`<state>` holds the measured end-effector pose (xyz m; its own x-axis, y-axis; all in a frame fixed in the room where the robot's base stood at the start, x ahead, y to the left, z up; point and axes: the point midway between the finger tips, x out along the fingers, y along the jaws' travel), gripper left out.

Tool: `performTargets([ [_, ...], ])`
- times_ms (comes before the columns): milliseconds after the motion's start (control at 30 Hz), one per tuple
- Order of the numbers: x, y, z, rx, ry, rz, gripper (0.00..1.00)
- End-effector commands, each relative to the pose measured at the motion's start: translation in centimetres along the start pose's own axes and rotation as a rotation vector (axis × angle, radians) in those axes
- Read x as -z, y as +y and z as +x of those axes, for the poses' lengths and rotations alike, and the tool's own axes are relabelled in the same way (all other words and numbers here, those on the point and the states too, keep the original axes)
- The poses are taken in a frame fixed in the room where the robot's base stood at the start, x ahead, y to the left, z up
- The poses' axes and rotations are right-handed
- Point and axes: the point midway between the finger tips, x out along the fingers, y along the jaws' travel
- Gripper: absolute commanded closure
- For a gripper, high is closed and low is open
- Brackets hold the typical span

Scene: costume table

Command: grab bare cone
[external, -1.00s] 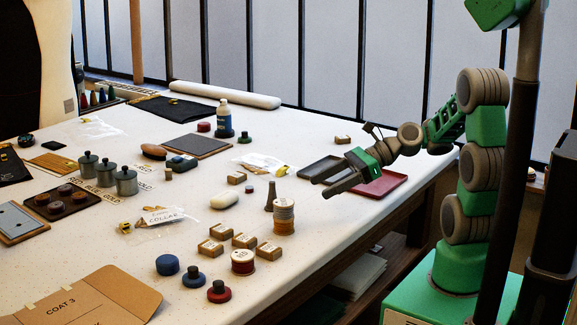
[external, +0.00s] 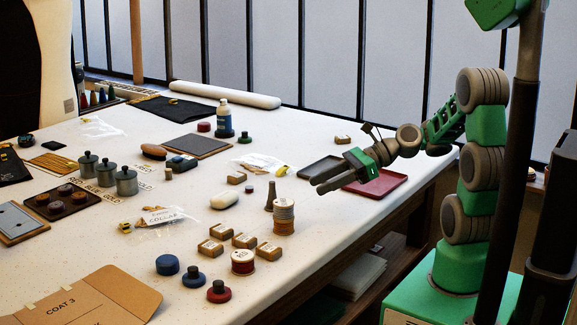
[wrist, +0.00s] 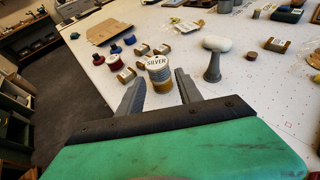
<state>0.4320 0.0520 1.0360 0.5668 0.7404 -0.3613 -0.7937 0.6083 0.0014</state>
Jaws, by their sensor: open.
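The spool labelled SILVER (wrist: 158,72) shows between my fingers there. My gripper (external: 318,186) is open and empty, above the table's right side, to the right of the cone and apart from it. It also shows in the wrist view (wrist: 158,78).
A white rounded block (external: 224,201) lies behind the cone. Several small tan boxes (external: 243,241) and a red spool (external: 242,262) stand nearer the front. A dark tray (external: 321,166) and a red tray (external: 385,183) lie near my gripper at the table's right edge.

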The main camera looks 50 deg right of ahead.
Motion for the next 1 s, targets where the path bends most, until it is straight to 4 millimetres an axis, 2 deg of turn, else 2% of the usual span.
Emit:
performTargets([
  [167, -1.5, -2.9, 4.5, 0.167, -0.147, 0.105, 0.58],
  [233, -1.4, -4.3, 6.2, 0.277, -0.204, 0.152, 0.58],
  [333, -0.4, -5.8, 7.7, 0.440, -0.261, 0.192, 0.58],
  [433, 1.0, -6.4, 7.9, 0.593, -0.298, 0.196, 0.58],
  [600, 2.4, -6.2, 6.9, 0.763, -0.337, 0.159, 0.58],
  [733, 2.2, -6.7, 6.8, 0.797, -0.347, 0.147, 0.58],
  [1000, 1.6, -8.5, 8.3, 0.797, -0.349, 0.147, 0.58],
])
